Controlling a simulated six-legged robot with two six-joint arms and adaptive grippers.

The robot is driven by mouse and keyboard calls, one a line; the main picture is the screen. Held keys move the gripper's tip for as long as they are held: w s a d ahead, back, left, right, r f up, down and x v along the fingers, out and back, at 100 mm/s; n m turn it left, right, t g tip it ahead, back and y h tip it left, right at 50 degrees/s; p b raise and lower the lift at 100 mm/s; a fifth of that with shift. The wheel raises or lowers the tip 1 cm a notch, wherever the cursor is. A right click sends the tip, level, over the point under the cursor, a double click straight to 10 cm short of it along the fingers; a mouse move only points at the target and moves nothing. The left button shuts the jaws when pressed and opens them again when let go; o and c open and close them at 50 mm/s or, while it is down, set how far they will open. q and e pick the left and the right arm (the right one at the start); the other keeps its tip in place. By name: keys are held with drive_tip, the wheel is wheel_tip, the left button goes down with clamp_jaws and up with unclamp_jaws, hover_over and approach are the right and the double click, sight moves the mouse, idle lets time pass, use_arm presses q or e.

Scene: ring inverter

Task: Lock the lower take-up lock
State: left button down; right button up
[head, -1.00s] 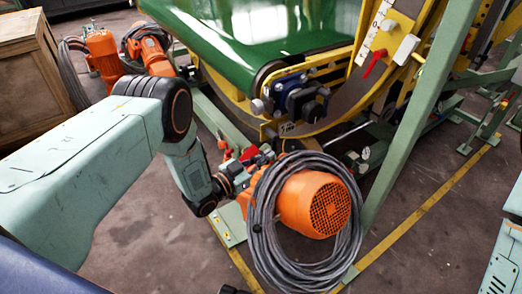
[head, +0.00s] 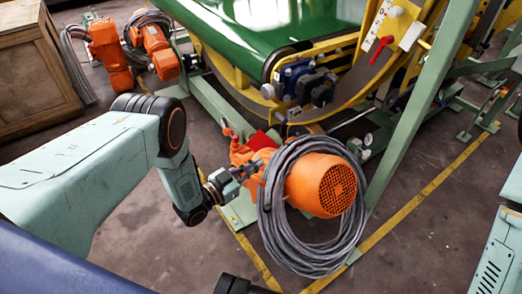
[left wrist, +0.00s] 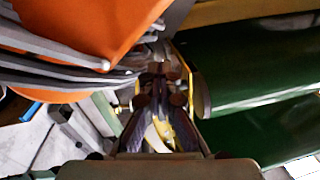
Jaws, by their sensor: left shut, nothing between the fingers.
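My left gripper (head: 252,170) is shut and empty, at the near left side of an orange motor (head: 328,188) wrapped in a coil of grey cable. Its closed dark fingers also show in the left wrist view (left wrist: 160,72), below the cable and orange housing. Small red parts (head: 264,141) sit on the frame just beyond the gripper. A red-handled lever (head: 377,48) is on the yellow plate at the upper right, well away from the gripper. I cannot tell which part is the lower take-up lock.
The green belt (head: 255,30) and its roller lie above the motor. A green diagonal post (head: 415,110) stands right of the cable coil. More orange motors (head: 108,52) and a wooden crate (head: 35,85) are at the upper left.

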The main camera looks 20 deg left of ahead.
use_arm(q)
drive_tip(key=s+f, duration=0.1)
drive_tip(key=s+a+f, duration=0.1)
drive_tip(key=shift+s+a+f, duration=0.1)
drive_tip(key=shift+s+f, duration=0.1)
drive_tip(key=shift+f, duration=0.15)
idle(0.4)
